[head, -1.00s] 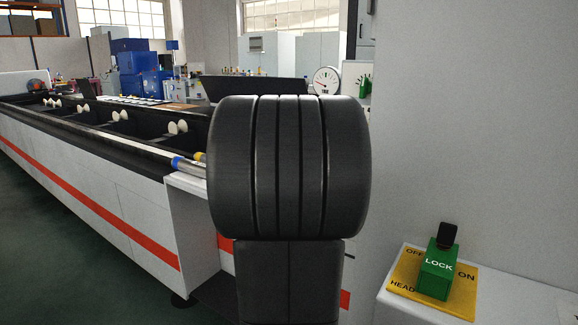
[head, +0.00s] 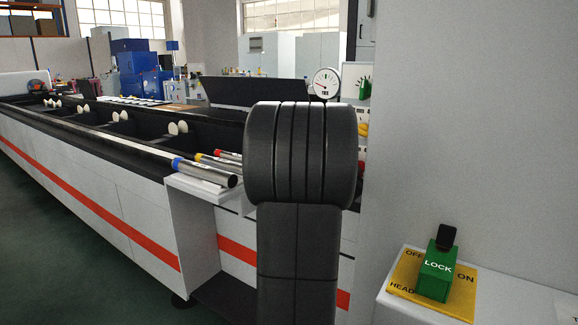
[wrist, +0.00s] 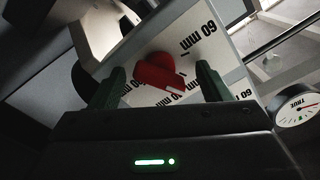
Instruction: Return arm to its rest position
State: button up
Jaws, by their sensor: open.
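My gripper (wrist: 160,68) shows in the wrist view with its two green fingers apart. A red part (wrist: 158,74) on a white panel marked "60 mm" (wrist: 205,45) shows between and beyond the fingers. No finger is seen closed on it, and I cannot tell the distance. In the head view my dark arm links fill the middle, and the gripper is hidden.
Tubes with blue, yellow and red bands (head: 205,172) lie at the end of the long white rack (head: 120,205), left of my arm. A round gauge (head: 326,83) stands behind. A green LOCK block (head: 436,275) sits on a yellow plate at the right.

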jog(key=n, duration=0.4)
jog(key=p+v, duration=0.1)
jog(key=v, duration=1.1)
jog(key=shift+s+a+p, duration=0.2)
jog(key=shift+p, duration=0.1)
